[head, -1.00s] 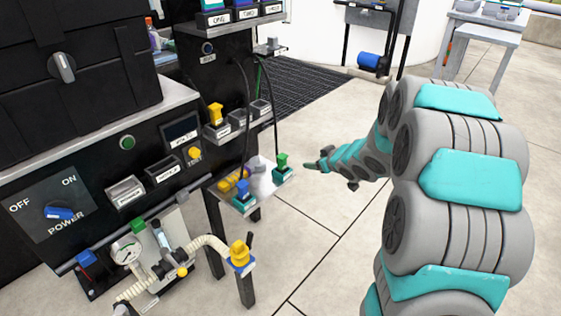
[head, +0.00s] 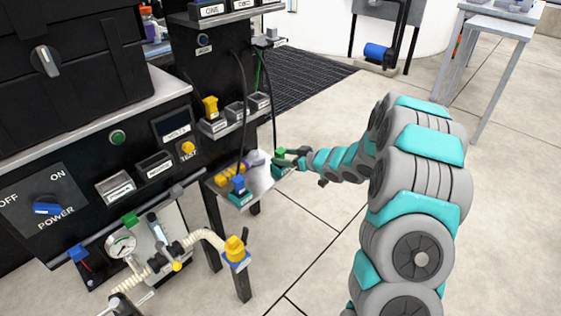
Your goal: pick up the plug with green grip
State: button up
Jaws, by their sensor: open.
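The plug with the green grip (head: 280,154) stands at the right end of the small grey shelf, in a teal holder (head: 283,169). A dark cable rises from near it towards the black cabinet. My gripper (head: 296,158) reaches in from the right, with its fingertips at the green grip. The jaws are open, and part of the plug is hidden by them. I cannot tell from this view whether the fingers touch the grip.
A plug with a blue grip (head: 239,184) stands on the same shelf (head: 262,182), left of the green one, with a yellow-handled tool (head: 229,175) behind it. A yellow plug (head: 210,106) sits higher on the cabinet. A yellow valve (head: 234,248) stands in front.

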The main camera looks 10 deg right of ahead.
jog(key=shift+x, duration=0.95)
jog(key=shift+r, duration=0.1)
grip_shut()
